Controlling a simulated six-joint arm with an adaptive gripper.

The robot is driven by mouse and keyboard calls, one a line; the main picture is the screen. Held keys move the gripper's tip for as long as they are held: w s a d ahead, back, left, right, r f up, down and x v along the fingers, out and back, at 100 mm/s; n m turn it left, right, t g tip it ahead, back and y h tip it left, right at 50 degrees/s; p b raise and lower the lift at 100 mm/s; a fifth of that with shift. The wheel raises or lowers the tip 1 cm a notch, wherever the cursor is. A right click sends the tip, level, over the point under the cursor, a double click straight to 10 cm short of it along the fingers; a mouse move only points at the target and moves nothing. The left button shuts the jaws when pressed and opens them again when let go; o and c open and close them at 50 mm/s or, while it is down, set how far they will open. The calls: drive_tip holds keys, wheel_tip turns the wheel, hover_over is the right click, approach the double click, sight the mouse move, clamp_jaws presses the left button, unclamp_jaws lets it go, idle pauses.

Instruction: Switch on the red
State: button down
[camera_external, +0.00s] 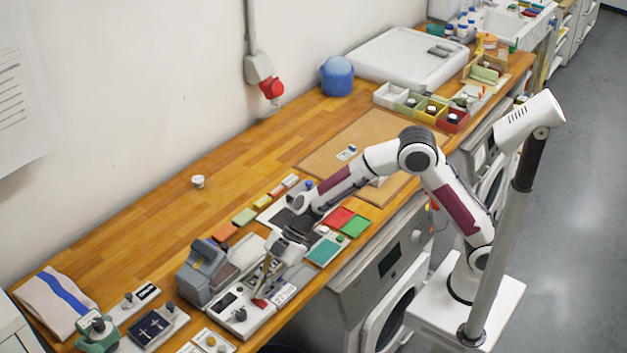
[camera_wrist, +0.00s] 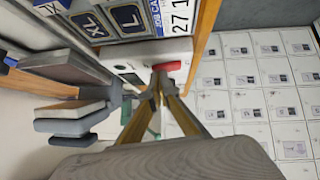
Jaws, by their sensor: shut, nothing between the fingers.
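A red switch-like part (camera_external: 259,303) sits on a pale control box (camera_external: 262,317) near the bench's front edge. It also shows in the wrist view (camera_wrist: 168,66), right by the fingertips. My gripper (camera_external: 264,291) points down over the box, shut and empty, its tips at or just above the red part. In the wrist view the shut fingers (camera_wrist: 158,75) meet beside it. I cannot tell whether they touch it, nor which way the switch is set. A dark knob (camera_external: 240,315) and a dark display are on the same box.
A grey machine (camera_external: 202,267) stands close behind the box. Labelled tiles with letters (camera_wrist: 128,17) lie beside it in the wrist view. Coloured pads (camera_external: 324,252) lie to the right. The bench's front edge is close; the back middle of the bench is clear.

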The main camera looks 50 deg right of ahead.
sight(265, 296)
drive_tip(key=shift+w+f, duration=0.15)
drive_tip(key=shift+f, duration=0.1)
drive_tip(key=shift+s, duration=0.2)
drive_tip(key=shift+s+r, duration=0.1)
drive_tip(key=shift+s, duration=0.5)
drive_tip(key=shift+r, duration=0.3)
idle(0.3)
drive_tip(key=shift+w+r, duration=0.15)
drive_tip(key=shift+r, duration=0.75)
wheel_tip(265, 296, up, 2)
drive_tip(key=shift+w, duration=0.1)
drive_tip(key=w+v, duration=0.1)
drive_tip(key=v, duration=0.8)
drive_tip(key=shift+w+d+r, duration=0.25)
drive_tip(key=shift+w+d, duration=0.1)
